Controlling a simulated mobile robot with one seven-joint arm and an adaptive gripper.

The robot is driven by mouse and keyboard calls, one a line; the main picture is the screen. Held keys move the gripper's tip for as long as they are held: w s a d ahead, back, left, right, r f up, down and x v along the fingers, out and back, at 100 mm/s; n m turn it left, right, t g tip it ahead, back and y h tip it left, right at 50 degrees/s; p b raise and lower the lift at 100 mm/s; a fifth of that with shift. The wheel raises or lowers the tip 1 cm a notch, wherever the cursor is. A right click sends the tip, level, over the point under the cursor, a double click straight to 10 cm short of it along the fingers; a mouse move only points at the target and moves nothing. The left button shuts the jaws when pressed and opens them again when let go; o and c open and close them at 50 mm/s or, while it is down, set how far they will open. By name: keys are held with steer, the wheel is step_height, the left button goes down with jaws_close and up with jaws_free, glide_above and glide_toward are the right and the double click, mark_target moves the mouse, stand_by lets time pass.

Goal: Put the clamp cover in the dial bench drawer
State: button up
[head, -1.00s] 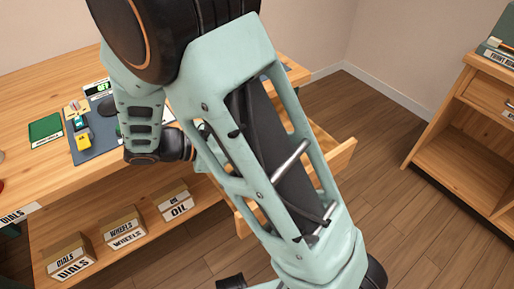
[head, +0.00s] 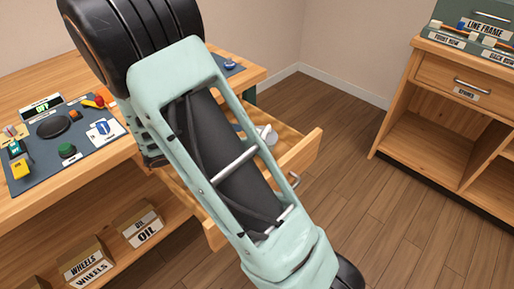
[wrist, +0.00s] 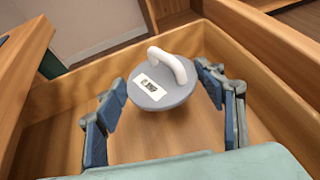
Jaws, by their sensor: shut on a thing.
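The clamp cover is a round grey disc with a white arched handle and a small label; in the wrist view the clamp cover (wrist: 160,88) is between the fingers of my gripper (wrist: 163,90), which is shut on it. It is inside the outline of the open dial bench drawer (wrist: 265,42); I cannot tell whether it touches the drawer floor. In the head view the pale handle of the cover shows beside my arm, over the wooden drawer (head: 300,155). My arm hides the gripper and much of the drawer there.
The bench top (head: 20,95) holds a blue-grey mat (head: 95,150) with several small parts. Boxes labelled OIL (head: 140,226) and WHEELS (head: 85,262) stand on the shelf below. A wooden cabinet (head: 440,120) stands at the right. Floor between is clear.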

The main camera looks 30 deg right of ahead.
steer(key=f, duration=0.1)
steer(key=f+b, duration=0.1)
steer(key=f, duration=0.2)
steer(key=shift+w+d, duration=0.2)
steer(key=shift+d, duration=0.1)
steer(key=shift+r, duration=0.1)
steer(key=o, duration=1.2)
steer(key=shift+c, duration=0.2)
steer(key=shift+r, duration=0.1)
steer(key=p+v, duration=0.3)
steer(key=v, duration=0.9)
